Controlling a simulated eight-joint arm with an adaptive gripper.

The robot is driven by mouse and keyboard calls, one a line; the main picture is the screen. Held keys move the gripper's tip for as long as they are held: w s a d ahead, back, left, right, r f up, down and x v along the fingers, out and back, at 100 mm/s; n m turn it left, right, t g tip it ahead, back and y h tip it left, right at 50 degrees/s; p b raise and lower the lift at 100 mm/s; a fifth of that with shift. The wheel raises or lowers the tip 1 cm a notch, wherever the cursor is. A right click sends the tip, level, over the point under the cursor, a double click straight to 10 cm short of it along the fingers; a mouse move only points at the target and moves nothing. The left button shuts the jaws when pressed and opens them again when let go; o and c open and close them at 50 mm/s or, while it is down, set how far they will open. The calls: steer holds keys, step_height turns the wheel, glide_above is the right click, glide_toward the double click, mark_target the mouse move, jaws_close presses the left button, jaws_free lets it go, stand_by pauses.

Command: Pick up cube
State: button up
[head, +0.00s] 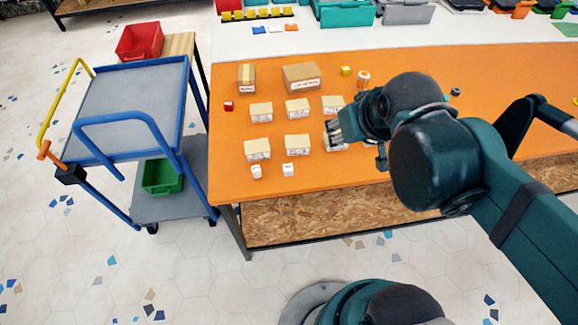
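A small red cube (228,106) lies on the left part of the orange table (420,62). A small yellow cube (346,71) lies further back, beside a small orange-and-white container (364,77). Two small white blocks (256,171) (288,169) lie near the front edge. My gripper (335,135) is over the table at the right end of the rows of beige-topped boxes, right of the red cube and in front of the yellow one. It partly covers a box there. I cannot tell whether its fingers are open or shut; no cube shows in them.
Several beige-topped boxes (297,107) stand in two rows, with brown cartons (301,76) behind. A small dark object (455,91) lies to the right. A blue-framed cart (130,105) stands left of the table. The table's left front corner is clear.

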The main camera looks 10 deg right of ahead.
steer(key=w+a+f+n+g+p, duration=0.1)
steer(key=w+a+n, duration=0.1)
steer(key=n, duration=0.1)
steer(key=n+g+p, duration=0.5)
steer(key=n, duration=0.8)
glide_toward(288, 167)
steer(key=shift+w+d+f, duration=0.3)
steer(key=shift+w, duration=0.1)
steer(key=shift+s+a+f+n+g, duration=0.15)
steer(key=shift+a+f+n+g, duration=0.2)
steer(key=shift+f, duration=0.3)
steer(key=shift+f, duration=0.15)
steer(key=shift+f+b, duration=0.45)
steer(key=shift+f, duration=0.7)
steer(key=shift+f, duration=0.1)
steer(key=shift+f+b, duration=0.75)
steer(key=shift+f, duration=1.75)
